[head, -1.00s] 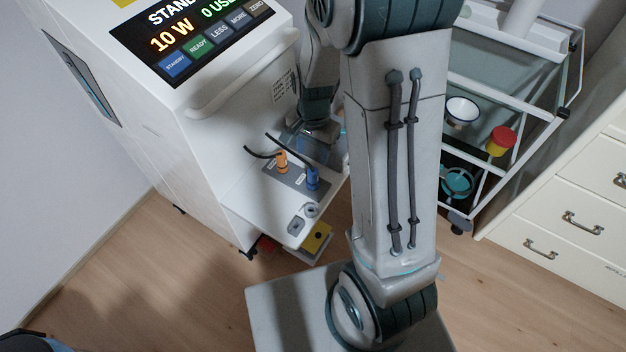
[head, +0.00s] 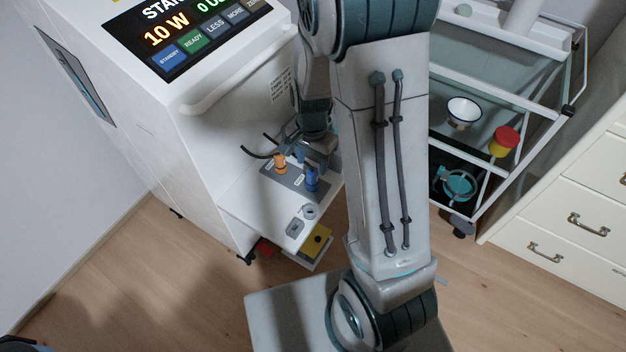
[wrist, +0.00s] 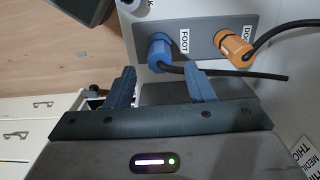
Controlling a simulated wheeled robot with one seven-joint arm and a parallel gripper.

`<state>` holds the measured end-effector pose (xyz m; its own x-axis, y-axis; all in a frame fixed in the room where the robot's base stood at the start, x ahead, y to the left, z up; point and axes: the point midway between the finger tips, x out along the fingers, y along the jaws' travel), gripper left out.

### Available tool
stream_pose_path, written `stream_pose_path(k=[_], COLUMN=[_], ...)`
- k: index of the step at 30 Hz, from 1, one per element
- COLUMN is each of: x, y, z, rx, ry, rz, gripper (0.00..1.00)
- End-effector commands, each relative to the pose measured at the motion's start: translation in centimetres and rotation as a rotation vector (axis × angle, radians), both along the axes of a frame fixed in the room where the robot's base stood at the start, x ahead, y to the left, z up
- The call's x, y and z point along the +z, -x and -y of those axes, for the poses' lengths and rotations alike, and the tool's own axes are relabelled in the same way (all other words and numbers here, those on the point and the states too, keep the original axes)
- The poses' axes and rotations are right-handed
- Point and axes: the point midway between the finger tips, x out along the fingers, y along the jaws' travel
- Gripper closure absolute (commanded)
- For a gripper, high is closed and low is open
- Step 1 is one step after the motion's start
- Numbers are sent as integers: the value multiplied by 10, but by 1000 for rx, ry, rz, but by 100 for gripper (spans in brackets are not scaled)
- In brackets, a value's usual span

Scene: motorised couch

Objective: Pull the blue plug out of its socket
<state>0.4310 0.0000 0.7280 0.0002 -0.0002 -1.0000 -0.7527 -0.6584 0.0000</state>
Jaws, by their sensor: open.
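The blue plug (head: 312,179) sits upright in its socket on the grey panel (head: 290,190) of the white machine's shelf, beside the orange plug (head: 280,162). In the wrist view the blue plug (wrist: 160,52) is by the label "FOOT", with a black cable leaving it, and the orange plug (wrist: 232,46) is to its right. My gripper (wrist: 161,80) is open, its two blue fingers pointing at the blue plug. The plug's body lies just beyond the fingertips, roughly midway between them; I see no grip on it.
The white machine (head: 205,130) has a screen and a handle (head: 240,75) above the shelf. A trolley (head: 500,110) with a bowl and a red-yellow pot stands at the right, near white drawers (head: 560,220). The orange plug's cable (wrist: 285,24) runs close by.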

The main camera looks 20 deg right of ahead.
Motion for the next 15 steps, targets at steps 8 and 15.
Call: stream_pose_path(k=[8,15], x=[-46,-63], y=[0,0], z=[0,0], rx=[0,0], ry=[0,0], rz=[-1,0], gripper=[51,51])
